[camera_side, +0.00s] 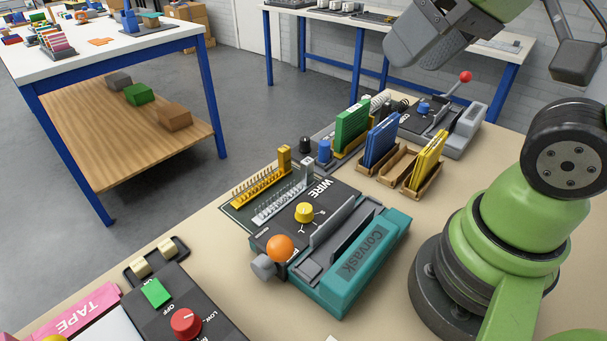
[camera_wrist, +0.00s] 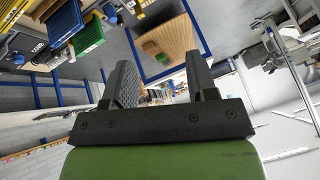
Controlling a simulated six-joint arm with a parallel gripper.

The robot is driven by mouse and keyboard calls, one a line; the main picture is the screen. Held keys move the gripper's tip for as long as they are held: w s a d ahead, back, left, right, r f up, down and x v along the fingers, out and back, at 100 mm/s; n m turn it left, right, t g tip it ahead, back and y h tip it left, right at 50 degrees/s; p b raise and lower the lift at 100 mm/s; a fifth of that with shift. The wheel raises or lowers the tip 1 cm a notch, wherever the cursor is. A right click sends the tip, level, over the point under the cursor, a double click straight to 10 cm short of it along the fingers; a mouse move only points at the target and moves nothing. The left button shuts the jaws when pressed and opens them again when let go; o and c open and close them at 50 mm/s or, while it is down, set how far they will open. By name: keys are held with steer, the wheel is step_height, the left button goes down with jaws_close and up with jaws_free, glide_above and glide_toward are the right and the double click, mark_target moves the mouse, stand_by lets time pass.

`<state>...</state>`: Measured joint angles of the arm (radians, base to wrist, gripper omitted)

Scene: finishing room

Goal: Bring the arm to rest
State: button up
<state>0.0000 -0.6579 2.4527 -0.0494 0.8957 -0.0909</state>
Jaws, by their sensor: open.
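My gripper (camera_wrist: 163,78) shows in the wrist view with its two dark jaws standing apart. Nothing is between them, and beyond them lies the open room. In the side view my green arm stands at the right edge and reaches up to the top right. The arm touches nothing that I can see.
On the beige bench stand a teal wire-binding machine (camera_side: 372,263), card holders with green, blue and yellow stacks (camera_side: 426,160), a grey red-knobbed lever device (camera_side: 468,128), a dark control box (camera_side: 165,300) and a pink tape box (camera_side: 93,312). A blue-legged table (camera_side: 112,48) stands behind.

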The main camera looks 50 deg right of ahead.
steer(key=shift+s+a+m+t, duration=0.3)
steer(key=shift+s+m, duration=0.35)
steer(key=shift+m, duration=0.05)
stand_by(1.2)
